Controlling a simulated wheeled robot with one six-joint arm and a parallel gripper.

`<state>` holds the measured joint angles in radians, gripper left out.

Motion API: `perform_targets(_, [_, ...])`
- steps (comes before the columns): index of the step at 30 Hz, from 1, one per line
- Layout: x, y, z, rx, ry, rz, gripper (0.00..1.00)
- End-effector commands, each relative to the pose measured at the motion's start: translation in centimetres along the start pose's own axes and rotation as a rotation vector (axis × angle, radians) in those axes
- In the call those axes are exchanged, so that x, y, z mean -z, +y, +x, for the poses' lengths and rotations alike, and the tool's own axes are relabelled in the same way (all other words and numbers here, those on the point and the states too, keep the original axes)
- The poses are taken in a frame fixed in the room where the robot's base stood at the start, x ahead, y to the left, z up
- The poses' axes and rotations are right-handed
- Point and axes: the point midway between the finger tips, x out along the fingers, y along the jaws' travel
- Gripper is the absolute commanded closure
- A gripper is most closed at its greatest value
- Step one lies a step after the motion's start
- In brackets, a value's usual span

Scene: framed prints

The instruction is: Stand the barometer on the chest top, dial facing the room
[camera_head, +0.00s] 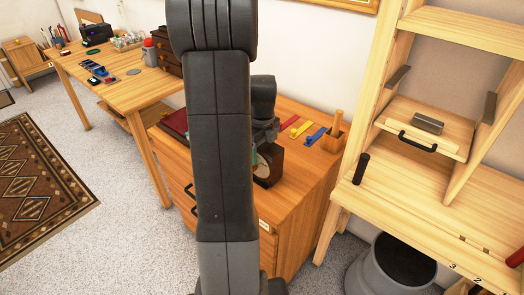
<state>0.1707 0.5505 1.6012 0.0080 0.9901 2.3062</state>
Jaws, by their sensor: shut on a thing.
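The barometer (269,168) is a dark block with a pale round dial, partly hidden behind my arm. It is upright at the middle of the wooden chest top (300,175), its dial turned toward the front left. I cannot tell whether its base touches the wood. My gripper (262,146) comes down from above and is shut on the barometer; its fingertips are mostly hidden by my arm link. The chest has dark drawer handles on its front left side.
A dark red flat thing (176,123) lies at the chest's left end. A shelved desk (410,220) is close on the right, a grey bin (385,268) below, a worktable (110,75) at left.

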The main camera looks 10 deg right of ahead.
Motion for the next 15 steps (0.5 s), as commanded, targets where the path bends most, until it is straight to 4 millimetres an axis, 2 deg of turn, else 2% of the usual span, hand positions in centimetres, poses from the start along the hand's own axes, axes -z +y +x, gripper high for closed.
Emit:
perform_targets(7, [-0.03,-0.05,0.19,0.002,-0.001,0.0,0.99])
perform_targets(8, [0.0,-0.01,0.25,0.0,0.0,0.0,0.33])
perform_targets(11, [0.0,0.0,0.22,0.0,0.0,0.0,0.15])
perform_targets(15, [0.0,0.0,0.22,0.0,0.0,0.0,0.15])
